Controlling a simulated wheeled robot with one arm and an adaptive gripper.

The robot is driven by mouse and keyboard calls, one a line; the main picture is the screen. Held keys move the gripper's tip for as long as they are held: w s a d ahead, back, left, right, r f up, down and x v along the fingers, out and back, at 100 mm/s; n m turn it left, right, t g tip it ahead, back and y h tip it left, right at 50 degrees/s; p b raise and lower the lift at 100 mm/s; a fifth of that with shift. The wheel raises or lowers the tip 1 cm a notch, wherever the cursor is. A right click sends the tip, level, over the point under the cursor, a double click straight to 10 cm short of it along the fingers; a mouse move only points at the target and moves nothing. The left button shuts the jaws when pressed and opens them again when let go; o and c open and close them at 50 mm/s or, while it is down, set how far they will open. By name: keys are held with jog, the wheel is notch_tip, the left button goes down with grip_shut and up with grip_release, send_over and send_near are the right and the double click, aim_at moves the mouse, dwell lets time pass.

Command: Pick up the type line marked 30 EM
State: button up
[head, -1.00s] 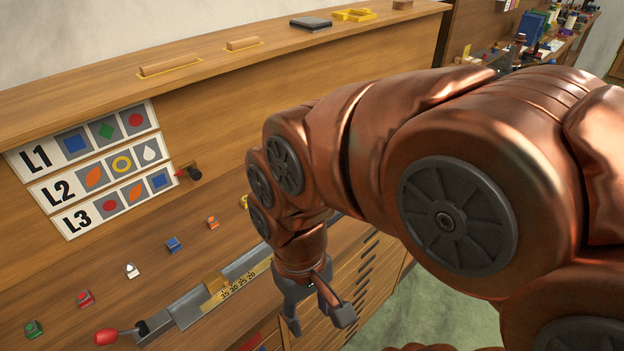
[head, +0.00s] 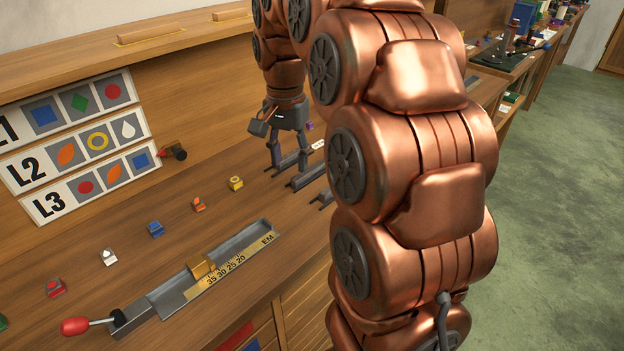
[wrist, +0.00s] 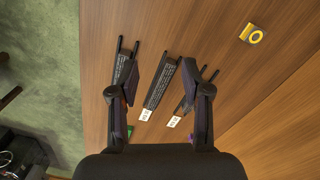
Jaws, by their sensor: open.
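Three dark type lines lie side by side on the wooden top in the wrist view: a left one (wrist: 121,68), a middle one (wrist: 160,84) and a right one (wrist: 181,105). The middle and right ones end in white tags, too small to read, so I cannot tell which is marked 30 EM. My gripper (wrist: 160,76) is open and empty, its fingers to either side of the middle line in this view. The fingers partly hide the outer lines.
A yellow type piece (wrist: 251,34) lies to the upper right in the wrist view. The composing tray (head: 173,298) with a yellow scale and red-knobbed lever (head: 75,326) lies along the front edge. Several small coloured type pieces stand behind it.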

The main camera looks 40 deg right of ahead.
aim_at(313, 167)
jog(key=w+d+m, duration=0.1)
jog(key=d, duration=0.1)
jog(key=w+d+f+m+b, duration=0.1)
jog(key=w+d+m, duration=0.1)
jog(key=d, duration=0.1)
jog(key=w+d+m+b, duration=0.1)
jog(key=w+d, duration=0.1)
jog(key=d, duration=0.1)
jog(key=shift+d+f, duration=0.2)
jog(key=shift+s+d+f+p, duration=0.1)
jog(key=shift+d+f+p, duration=0.05)
jog(key=shift+f, duration=1.15)
jog(key=shift+s+d+f+p, duration=0.15)
jog(key=shift+d+f+p, duration=0.05)
jog(key=shift+f, duration=1.05)
jog(key=shift+s+d+f+p, duration=0.1)
jog(key=shift+d+f+p, duration=0.05)
jog(key=shift+f, duration=1.15)
grip_shut()
